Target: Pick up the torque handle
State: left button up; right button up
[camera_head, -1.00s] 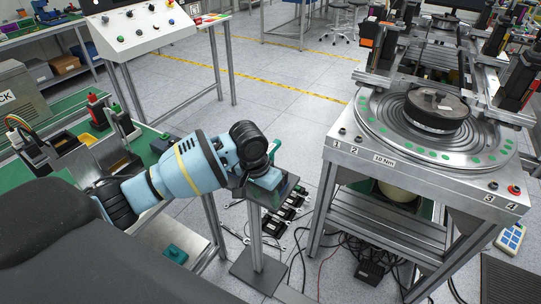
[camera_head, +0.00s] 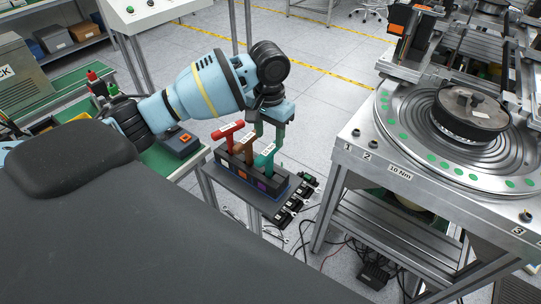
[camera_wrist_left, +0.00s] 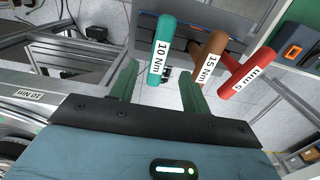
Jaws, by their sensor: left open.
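Three T-shaped torque handles stand in a dark holder (camera_head: 228,167): a red one (camera_head: 229,130), a brown one (camera_head: 241,148) and a teal one (camera_head: 264,162). In the left wrist view the teal handle (camera_wrist_left: 164,40) reads 10 Nm, the brown one (camera_wrist_left: 211,48) reads 15 Nm, and the red one (camera_wrist_left: 252,70) seems to read 5 Nm. My left gripper (camera_wrist_left: 158,85) is open and empty, its green fingers pointing toward the teal handle, which shows in line with the gap between them. In the head view this gripper (camera_head: 270,138) is just above the teal handle. The right gripper is not in view.
A metal workstation (camera_head: 397,178) marked 10 Nm, with a round turntable, stands to the right. A green-topped bench with a dark box with an orange button (camera_head: 180,143) is on the left.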

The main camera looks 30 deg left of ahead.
aim_at(269, 149)
pick_arm(q)
notch_tip(269, 149, down, 2)
jog(key=shift+w+f, duration=0.1)
jog(key=shift+f, duration=0.05)
jog(key=shift+s+d+f, duration=0.1)
jog(key=shift+s+f, duration=0.05)
jog(key=shift+f, duration=1.1)
jog(key=shift+s+f, duration=0.15)
jog(key=shift+f, duration=1.1)
grip_shut()
